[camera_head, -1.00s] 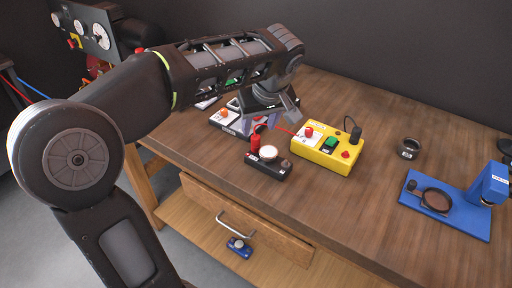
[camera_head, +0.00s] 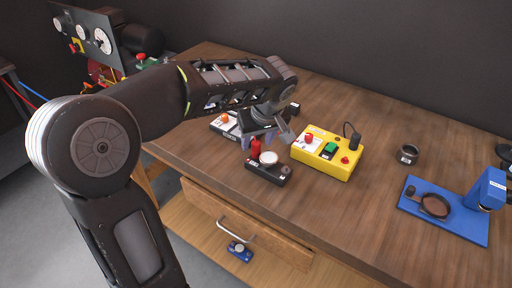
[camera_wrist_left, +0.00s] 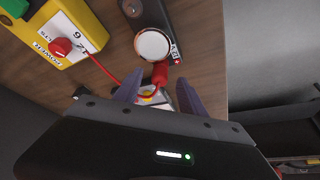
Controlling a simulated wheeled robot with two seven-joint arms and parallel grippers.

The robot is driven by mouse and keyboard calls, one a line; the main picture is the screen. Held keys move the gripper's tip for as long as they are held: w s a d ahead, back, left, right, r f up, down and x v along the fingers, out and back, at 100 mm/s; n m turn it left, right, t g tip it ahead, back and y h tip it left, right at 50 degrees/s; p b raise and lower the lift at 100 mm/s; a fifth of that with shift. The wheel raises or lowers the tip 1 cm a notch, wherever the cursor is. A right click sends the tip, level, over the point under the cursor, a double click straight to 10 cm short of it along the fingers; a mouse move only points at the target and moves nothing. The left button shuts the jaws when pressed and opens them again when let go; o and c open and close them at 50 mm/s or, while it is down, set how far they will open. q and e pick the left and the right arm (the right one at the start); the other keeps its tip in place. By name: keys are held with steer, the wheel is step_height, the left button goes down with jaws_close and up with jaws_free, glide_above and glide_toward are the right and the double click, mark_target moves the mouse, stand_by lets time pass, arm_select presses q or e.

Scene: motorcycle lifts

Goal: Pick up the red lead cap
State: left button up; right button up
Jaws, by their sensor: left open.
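The red lead cap (camera_head: 255,148) stands upright at the back of a small black device with a round white dial (camera_head: 268,158). In the left wrist view the red cap (camera_wrist_left: 160,73) shows beside the white dial (camera_wrist_left: 153,45), with a red lead running to the yellow box. My left gripper (camera_head: 268,137) is open just behind and above the cap. In the left wrist view its two fingers (camera_wrist_left: 159,92) are apart, with the cap just ahead of the gap between them. Contact cannot be told. My right gripper is not in view.
A yellow box (camera_head: 325,166) with a red knob and green part stands close at the right. A white-labelled unit with an orange knob (camera_head: 224,118) is behind left.

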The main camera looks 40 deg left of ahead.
arm_select(q)
steer(key=shift+x, duration=1.35)
jaws_close()
